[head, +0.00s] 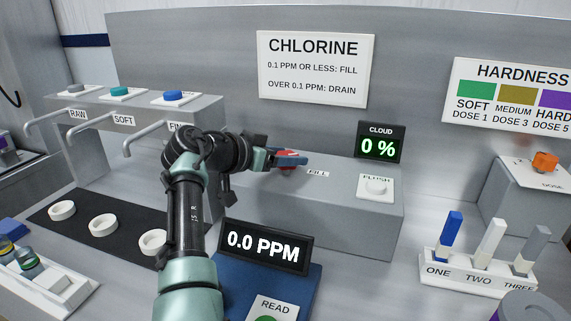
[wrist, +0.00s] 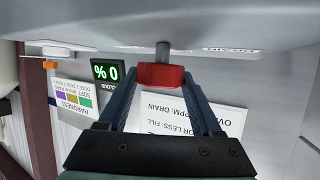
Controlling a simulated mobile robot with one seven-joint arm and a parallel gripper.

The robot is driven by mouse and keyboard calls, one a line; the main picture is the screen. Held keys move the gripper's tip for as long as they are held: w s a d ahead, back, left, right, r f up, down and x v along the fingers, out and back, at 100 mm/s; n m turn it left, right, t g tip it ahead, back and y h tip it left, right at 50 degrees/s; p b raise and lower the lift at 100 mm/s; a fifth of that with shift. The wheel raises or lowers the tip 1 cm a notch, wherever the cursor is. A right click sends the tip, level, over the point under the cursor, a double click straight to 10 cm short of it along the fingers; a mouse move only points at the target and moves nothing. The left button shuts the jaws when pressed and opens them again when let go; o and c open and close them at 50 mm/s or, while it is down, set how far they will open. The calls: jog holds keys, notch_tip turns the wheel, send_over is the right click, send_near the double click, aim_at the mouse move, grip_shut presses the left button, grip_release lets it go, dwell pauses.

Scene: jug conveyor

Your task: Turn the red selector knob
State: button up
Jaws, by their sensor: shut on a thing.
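The red selector knob (head: 287,155) sits on the grey console, to the left of the FILL label (head: 317,173), and my arm partly covers it in the head view. In the wrist view the red knob (wrist: 161,76) lies between my two finger tips, with a grey shaft behind it. My gripper (head: 290,160) is shut on the knob; it also shows in the wrist view (wrist: 160,84).
A display (head: 263,246) reads 0.0 PPM and the CLOUD display (head: 381,144) reads 0 %. The chlorine sign (head: 316,68) says fill at 0.1 PPM or less. A FLUSH button (head: 376,187) stands right of the knob. Taps (head: 145,138) are at left.

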jog(key=shift+f+g, duration=0.2)
jog(key=shift+g, duration=0.1)
jog(key=o, duration=1.4)
jog(key=shift+c, duration=0.2)
jog(key=shift+r, duration=0.1)
jog(key=shift+s+a+r, duration=0.15)
jog(key=shift+s+a, duration=0.05)
jog(key=v, duration=1.2)
jog(key=shift+a, duration=0.15)
jog(key=shift+s, duration=0.1)
